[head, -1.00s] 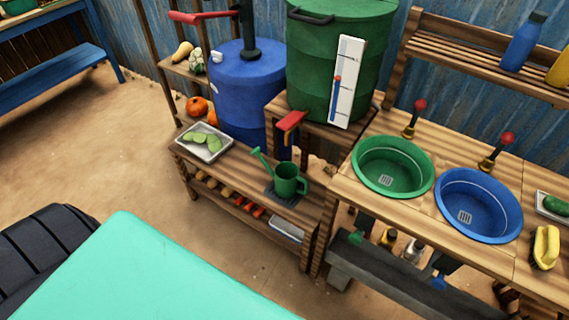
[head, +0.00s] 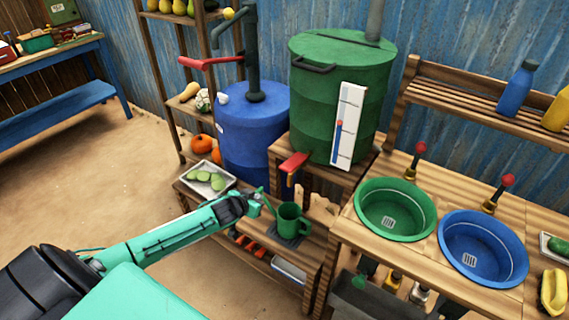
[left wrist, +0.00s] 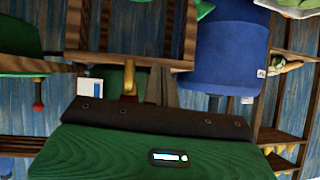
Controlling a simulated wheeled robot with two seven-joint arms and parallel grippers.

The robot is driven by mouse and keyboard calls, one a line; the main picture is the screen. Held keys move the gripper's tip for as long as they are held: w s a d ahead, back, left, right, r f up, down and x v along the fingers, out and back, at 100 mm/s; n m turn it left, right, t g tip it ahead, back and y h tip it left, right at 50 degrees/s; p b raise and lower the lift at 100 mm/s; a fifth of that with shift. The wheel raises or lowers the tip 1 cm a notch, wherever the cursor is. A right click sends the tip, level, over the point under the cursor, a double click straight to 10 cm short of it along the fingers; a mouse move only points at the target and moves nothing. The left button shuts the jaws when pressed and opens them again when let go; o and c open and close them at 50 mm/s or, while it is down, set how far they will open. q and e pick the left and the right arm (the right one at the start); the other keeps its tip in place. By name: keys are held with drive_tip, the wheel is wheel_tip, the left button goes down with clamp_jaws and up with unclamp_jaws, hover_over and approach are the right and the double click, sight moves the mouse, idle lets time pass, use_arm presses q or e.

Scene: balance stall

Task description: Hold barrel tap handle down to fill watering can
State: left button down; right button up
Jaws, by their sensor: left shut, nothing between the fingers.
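The green watering can (head: 290,219) stands upright on a dark square on the low bench, its spout pointing left. A small part of it seems to show at the top of the left wrist view, which looks upside down. The red tap handle (head: 294,162) sticks out at the foot of the green barrel (head: 335,105). The brass tap (left wrist: 130,82) shows in the left wrist view, partly hidden. My left gripper (head: 256,205) is shut and empty beside the can's spout, below and left of the handle; I cannot tell whether it touches the spout. My right gripper is out of view.
A blue barrel (head: 255,130) with a pump stands behind the bench. A tray (head: 189,178) of green vegetables lies on the bench's left end. A green basin (head: 362,222) and a blue basin (head: 446,252) sit in the counter on the right. The dirt floor at left is clear.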

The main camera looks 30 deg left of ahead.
use_arm(q)
drive_tip(key=d+r+t, duration=0.1)
drive_tip(key=d+r, duration=0.1)
drive_tip(key=r, duration=0.6)
drive_tip(key=w+d+r+t+h, duration=0.1)
drive_tip(key=d+r, duration=0.1)
drive_tip(key=r, duration=0.7)
drive_tip(key=shift+w+d+r, duration=0.15)
drive_tip(key=shift+w+d, duration=0.05)
drive_tip(key=shift+w, duration=0.1)
drive_tip(key=p, duration=0.3)
hover_over(285, 169)
drive_tip(key=f, duration=0.3)
drive_tip(key=shift+w+f, duration=0.4)
drive_tip(key=f, duration=0.2)
drive_tip(key=shift+s+f, duration=0.35)
drive_tip(key=shift+f, duration=0.05)
drive_tip(key=shift+s+f+m+h, duration=0.1)
drive_tip(key=shift+f+m+h, duration=0.2)
drive_tip(key=shift+f, duration=0.3)
